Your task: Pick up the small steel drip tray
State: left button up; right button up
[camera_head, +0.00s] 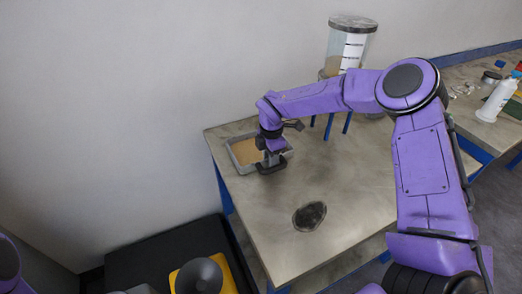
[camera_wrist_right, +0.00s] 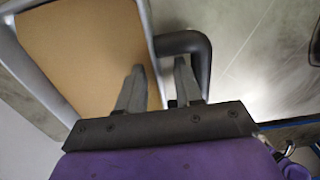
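The steel drip tray (camera_head: 233,160) is a shallow grey rectangular tray with a tan inside, near the far left corner of the table. It has a dark loop handle (camera_wrist_right: 205,55) on one side. My right gripper (camera_head: 271,160) is down at the handle side of the tray. In the right wrist view my right gripper (camera_wrist_right: 159,70) has its fingers apart, one over the tan inside and one within the handle loop. The tray wall (camera_wrist_right: 152,45) runs between them with visible gaps. The left gripper is not in view.
The table (camera_head: 350,190) has a dark round patch (camera_head: 309,216) near the front and free room around it. A clear cylindrical vessel (camera_head: 349,45) stands at the back on blue legs. A white bottle (camera_head: 495,100) stands on another bench at right. A wall is behind.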

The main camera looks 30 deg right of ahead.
jog(key=shift+w, duration=0.1)
grip_shut()
jog(key=shift+r, duration=0.1)
